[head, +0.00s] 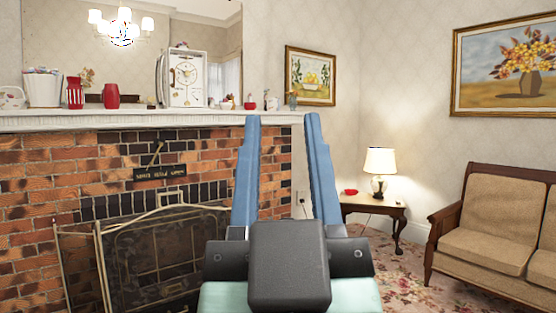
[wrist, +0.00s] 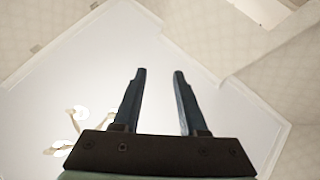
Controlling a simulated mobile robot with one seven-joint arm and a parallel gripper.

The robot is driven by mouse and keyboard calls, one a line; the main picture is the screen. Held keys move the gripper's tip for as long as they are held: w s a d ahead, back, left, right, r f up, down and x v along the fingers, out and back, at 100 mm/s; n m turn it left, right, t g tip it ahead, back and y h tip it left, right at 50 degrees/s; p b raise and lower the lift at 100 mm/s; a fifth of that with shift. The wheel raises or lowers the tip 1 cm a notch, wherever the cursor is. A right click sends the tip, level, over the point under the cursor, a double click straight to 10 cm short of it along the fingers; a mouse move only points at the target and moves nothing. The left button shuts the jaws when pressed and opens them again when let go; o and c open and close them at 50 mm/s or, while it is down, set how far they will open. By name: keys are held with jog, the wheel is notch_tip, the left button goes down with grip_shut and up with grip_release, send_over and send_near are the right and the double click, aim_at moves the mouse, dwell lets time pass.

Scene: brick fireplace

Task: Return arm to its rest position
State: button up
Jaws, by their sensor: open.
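My gripper (head: 283,122) stands in the middle of the head view with its two blue fingers pointing up. The fingers are apart and nothing is between them. It shows in front of the right part of the mantel and the wall beside it, touching nothing that I can see. In the wrist view my gripper (wrist: 159,74) also shows open and empty against the pale ceiling.
A brick fireplace (head: 30,190) with a white mantel (head: 60,122) and a folding screen (head: 150,262) is at left. A side table (head: 372,208) with a lit lamp (head: 379,162) and a sofa (head: 490,225) are at right. A chandelier (wrist: 74,120) shows in the wrist view.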

jog(key=s+r, duration=0.1)
jog(key=s+r+t, duration=0.1)
jog(key=shift+s+a+r+m, duration=0.2)
jog(key=shift+r+m, duration=0.1)
jog(key=shift+r, duration=0.05)
notch_tip(320, 180, up, 33)
jog(key=p, duration=3.3)
jog(key=shift+r, duration=0.1)
